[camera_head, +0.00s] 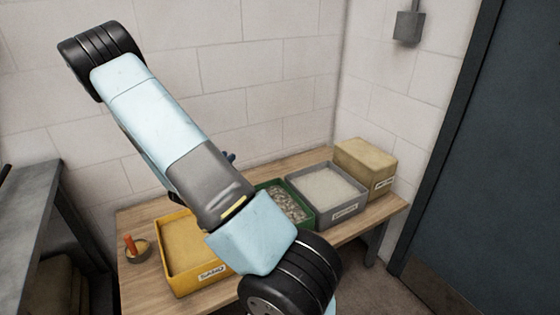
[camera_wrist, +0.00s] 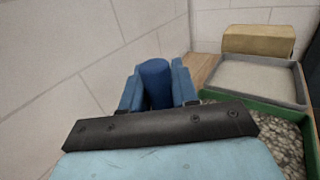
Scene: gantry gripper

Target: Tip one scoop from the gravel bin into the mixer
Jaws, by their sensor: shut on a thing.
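The green gravel bin (camera_head: 310,217) stands on the wooden table, partly hidden behind my arm in the head view. Grey gravel lies in it, and its rim (camera_wrist: 308,140) shows at the lower right of the wrist view. My gripper (camera_wrist: 158,72) has blue fingers shut around a dark blue rounded thing (camera_wrist: 155,84). This may be the scoop's handle; no scoop bowl or load can be made out. The gripper is to the left of the gravel bin in the wrist view. In the head view my arm mostly hides it. No mixer can be made out.
A yellow bin (camera_head: 188,284) of sand-coloured material is left of the gravel bin. A grey bin (camera_head: 338,213) of pale material and a tan box (camera_head: 367,162) are right. A tin with an orange stick (camera_head: 129,244) stands at the table's left. A grey bench (camera_head: 30,205) is far left.

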